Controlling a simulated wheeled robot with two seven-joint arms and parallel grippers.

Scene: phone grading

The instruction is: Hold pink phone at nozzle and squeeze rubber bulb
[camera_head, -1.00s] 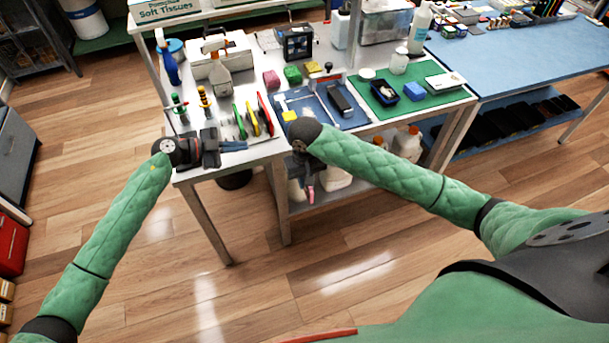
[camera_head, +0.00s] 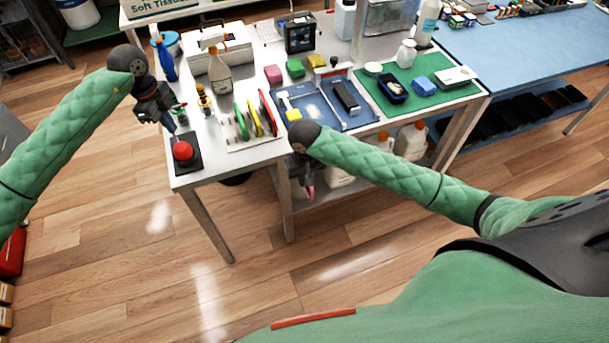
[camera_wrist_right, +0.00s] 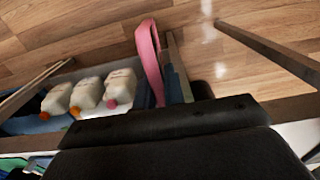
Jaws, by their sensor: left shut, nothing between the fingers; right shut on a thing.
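A red rubber bulb (camera_head: 183,151) sits on a black base plate at the table's front left corner. My left gripper (camera_head: 170,124) is shut and empty, above and behind the bulb and apart from it. My right gripper (camera_head: 305,182) is low in front of the table's front edge, shut on the pink phone (camera_head: 310,191). In the right wrist view the pink phone (camera_wrist_right: 150,60) shows as a narrow pink strip beyond the dark gripper body. The right fingers are mostly hidden. I cannot make out the nozzle clearly.
A rack (camera_head: 250,135) with green, yellow and red phones stands right of the bulb. A blue tray (camera_head: 318,113) and a green mat (camera_head: 440,96) lie further right. A spray bottle (camera_head: 219,72) stands behind. White jugs (camera_wrist_right: 88,92) sit on the lower shelf.

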